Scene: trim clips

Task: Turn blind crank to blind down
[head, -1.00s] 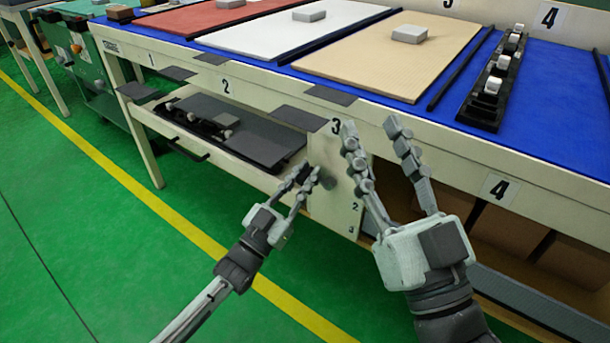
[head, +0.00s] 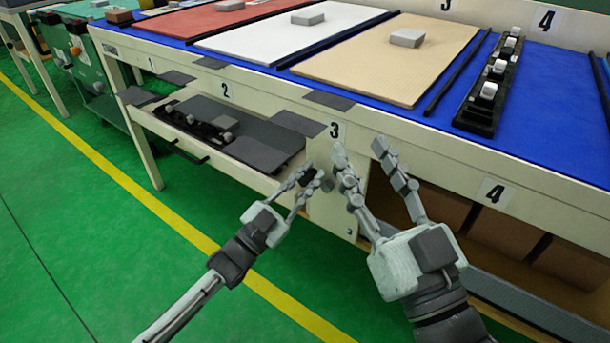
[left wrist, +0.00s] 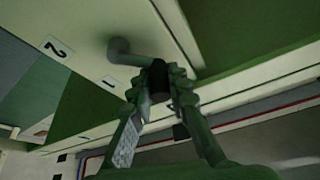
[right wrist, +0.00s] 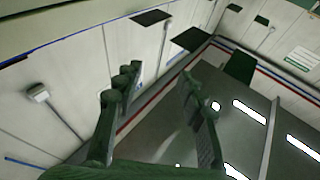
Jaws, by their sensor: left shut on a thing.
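The blind crank (left wrist: 145,58) shows in the left wrist view as a bent grey arm. Its round base (left wrist: 118,45) meets the cream panel, and its dark handle (left wrist: 158,80) lies between my left fingers. My left gripper (head: 316,176) is shut on this handle, beside the cream side panel under the table's front edge. In the head view the crank is mostly hidden by the fingers. My right gripper (head: 360,149) is open and empty, in front of the table edge near label 3. The blind itself cannot be made out.
A shelf with grey parts (head: 240,135) is at the left. The green floor is clear.

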